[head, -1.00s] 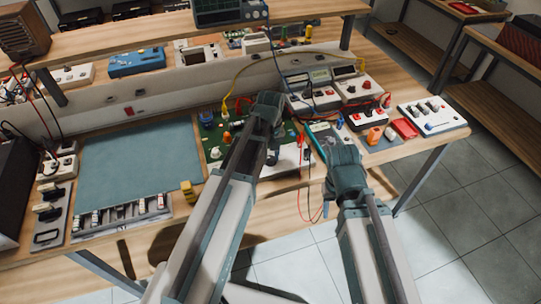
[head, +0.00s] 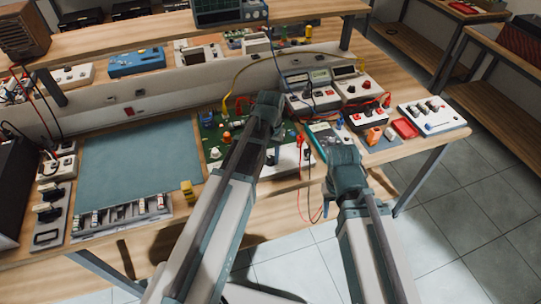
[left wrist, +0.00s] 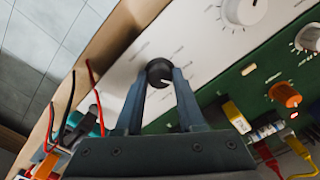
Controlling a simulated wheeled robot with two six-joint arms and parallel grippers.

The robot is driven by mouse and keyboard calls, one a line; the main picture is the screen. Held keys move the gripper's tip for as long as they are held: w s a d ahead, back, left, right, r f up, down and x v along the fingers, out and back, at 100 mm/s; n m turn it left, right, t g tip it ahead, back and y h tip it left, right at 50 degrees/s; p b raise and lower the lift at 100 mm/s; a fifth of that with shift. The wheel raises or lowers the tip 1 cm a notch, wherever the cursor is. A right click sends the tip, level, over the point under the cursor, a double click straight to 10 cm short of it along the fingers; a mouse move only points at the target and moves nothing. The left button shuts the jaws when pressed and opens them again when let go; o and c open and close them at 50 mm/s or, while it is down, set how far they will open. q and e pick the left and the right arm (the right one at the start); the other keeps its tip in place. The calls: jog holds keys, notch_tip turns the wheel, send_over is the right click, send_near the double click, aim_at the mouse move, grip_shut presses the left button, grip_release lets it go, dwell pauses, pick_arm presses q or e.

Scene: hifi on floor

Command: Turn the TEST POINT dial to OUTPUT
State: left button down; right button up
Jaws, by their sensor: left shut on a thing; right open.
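A black dial knob (left wrist: 160,72) stands on a white panel (left wrist: 190,35) in the left wrist view, with small markings around it too small to read. My left gripper (left wrist: 158,80) is shut on this knob, one finger on each side. A pale pointer mark shows on the knob's face.
A green circuit board (head: 212,131) with coloured knobs borders the panel. A large white knob (left wrist: 243,10) and an orange knob (left wrist: 285,95) are nearby. Red and black leads (left wrist: 95,100) hang by the panel's edge. The blue-green mat (head: 140,160) is clear.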

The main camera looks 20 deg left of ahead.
aim_at(271, 158)
pick_arm(q)
jog(key=shift+m, duration=0.6)
jog(key=c, duration=0.5)
grip_release()
jog(key=shift+r, duration=0.15)
notch_tip(271, 158, up, 14)
jog(key=p, duration=1.4)
jog(key=shift+f, duration=0.2)
jog(key=shift+f, duration=0.1)
